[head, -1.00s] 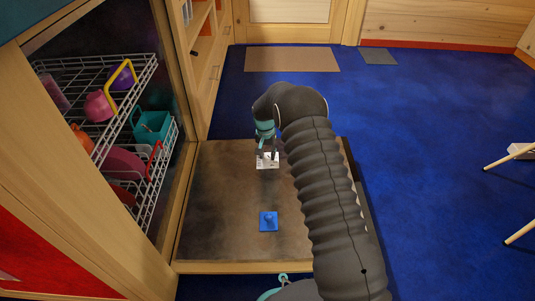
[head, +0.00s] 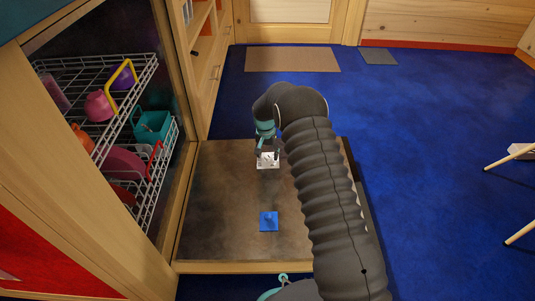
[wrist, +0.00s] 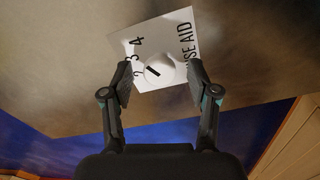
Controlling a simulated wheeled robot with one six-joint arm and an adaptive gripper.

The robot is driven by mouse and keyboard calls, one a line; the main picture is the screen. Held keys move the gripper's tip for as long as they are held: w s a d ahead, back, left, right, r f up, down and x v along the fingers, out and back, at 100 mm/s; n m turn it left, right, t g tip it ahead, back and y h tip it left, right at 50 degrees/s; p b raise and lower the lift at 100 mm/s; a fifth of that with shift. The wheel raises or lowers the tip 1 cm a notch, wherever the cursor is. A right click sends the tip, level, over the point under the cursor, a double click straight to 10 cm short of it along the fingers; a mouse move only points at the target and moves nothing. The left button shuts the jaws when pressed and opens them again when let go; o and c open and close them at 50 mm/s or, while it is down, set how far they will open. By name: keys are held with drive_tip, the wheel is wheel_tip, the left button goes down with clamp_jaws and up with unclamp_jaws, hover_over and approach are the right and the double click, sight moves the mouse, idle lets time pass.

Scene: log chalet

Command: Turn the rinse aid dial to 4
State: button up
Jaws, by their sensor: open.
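The white rinse aid plate (wrist: 182,30) lies on the brown door panel (head: 222,215). In the wrist view it carries black digits, with 4, 3 and 2 along its left side, and part of the words "RINSE AID" at right. The round white dial (wrist: 165,69) has a short slanted black mark on its left part; I cannot tell exactly which digit it points to. My gripper (wrist: 160,84) is open, with one finger on each side of the dial. Contact with the dial cannot be told. In the head view my gripper (head: 268,154) is over the plate (head: 267,165).
A blue square piece with a knob (head: 269,221) sits on the panel nearer me. Wire racks (head: 145,75) with colourful dishes stand in the open dishwasher at left. Blue floor (head: 430,130) is clear to the right, apart from pale wooden legs at the far right edge.

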sight(266, 156)
wheel_tip(266, 156, up, 12)
drive_tip(key=shift+s+a, duration=0.15)
drive_tip(key=shift+a, duration=0.15)
idle(0.7)
drive_tip(key=s+d+f+n+g, duration=0.1)
drive_tip(key=s+d+n, duration=0.15)
drive_tip(key=s, duration=0.55)
drive_tip(key=s+d+r+t+p, duration=0.2)
drive_tip(key=s+d+r+p, duration=0.1)
drive_tip(key=s+r, duration=0.9)
drive_tip(key=s+d+r+t+p, duration=0.2)
drive_tip(key=s+d+r+p, duration=0.2)
drive_tip(key=s+r, duration=0.8)
drive_tip(key=s+d+r+t+p, duration=0.2)
drive_tip(key=s+d+r, duration=0.4)
drive_tip(key=s+r, duration=0.6)
wheel_tip(266, 156, up, 2)
drive_tip(key=shift+s+d+r+n+y+p, duration=0.1)
drive_tip(key=shift+s+d+n+y+p, duration=0.2)
drive_tip(key=shift+p, duration=0.6)
